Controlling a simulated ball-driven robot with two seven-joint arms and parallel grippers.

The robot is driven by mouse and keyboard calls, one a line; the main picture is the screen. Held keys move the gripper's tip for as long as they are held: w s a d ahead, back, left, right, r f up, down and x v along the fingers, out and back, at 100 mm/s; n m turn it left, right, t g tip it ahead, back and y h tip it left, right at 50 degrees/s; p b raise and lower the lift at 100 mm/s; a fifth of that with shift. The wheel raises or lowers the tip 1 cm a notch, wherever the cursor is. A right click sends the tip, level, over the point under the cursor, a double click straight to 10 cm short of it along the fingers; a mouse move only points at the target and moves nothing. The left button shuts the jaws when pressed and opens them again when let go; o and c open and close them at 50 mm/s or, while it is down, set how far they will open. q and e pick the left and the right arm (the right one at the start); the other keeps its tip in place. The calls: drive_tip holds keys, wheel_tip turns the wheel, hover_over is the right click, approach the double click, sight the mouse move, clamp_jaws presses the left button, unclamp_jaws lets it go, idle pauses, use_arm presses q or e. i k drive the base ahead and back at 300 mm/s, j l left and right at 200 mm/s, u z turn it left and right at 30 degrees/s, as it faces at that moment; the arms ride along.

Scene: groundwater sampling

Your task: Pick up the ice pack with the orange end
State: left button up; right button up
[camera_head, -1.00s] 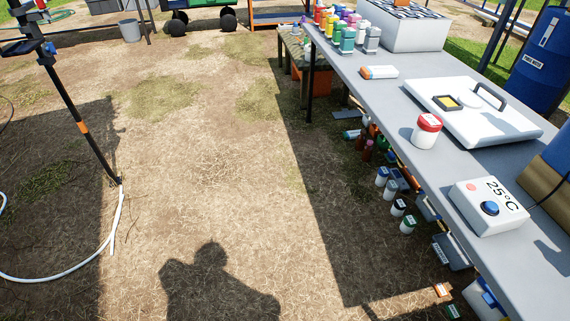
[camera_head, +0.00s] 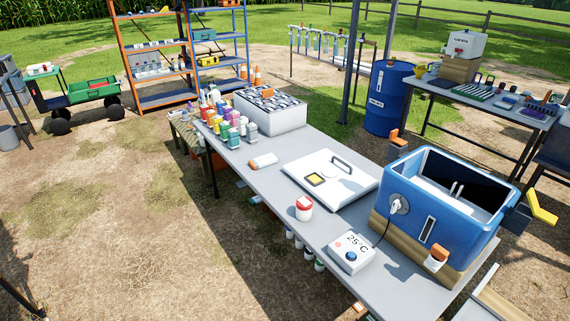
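A small white cylinder with an orange end (camera_head: 263,161) lies on its side on the long grey table (camera_head: 232,164), left of the white lid. It looks like the ice pack of the task. Its orange end points left and its white body points right. Neither of my grippers shows in the view.
A white lid with a black handle (camera_head: 330,178), a red-capped white jar (camera_head: 304,208), a 25°C box (camera_head: 351,252) and a blue open-topped tank (camera_head: 440,205) stand on the table. Several coloured bottles (camera_head: 222,118) and a filled white box (camera_head: 272,117) stand beyond. Open dirt (camera_head: 110,220) lies left.

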sight(270, 159)
drive_tip(key=i+j+z, duration=0.15)
drive_tip(key=z, duration=0.2)
drive_tip(key=i+j+z, duration=0.1)
drive_tip(key=z, duration=0.3)
drive_tip(key=i+j+z, duration=0.1)
drive_tip(key=j+z, duration=0.25)
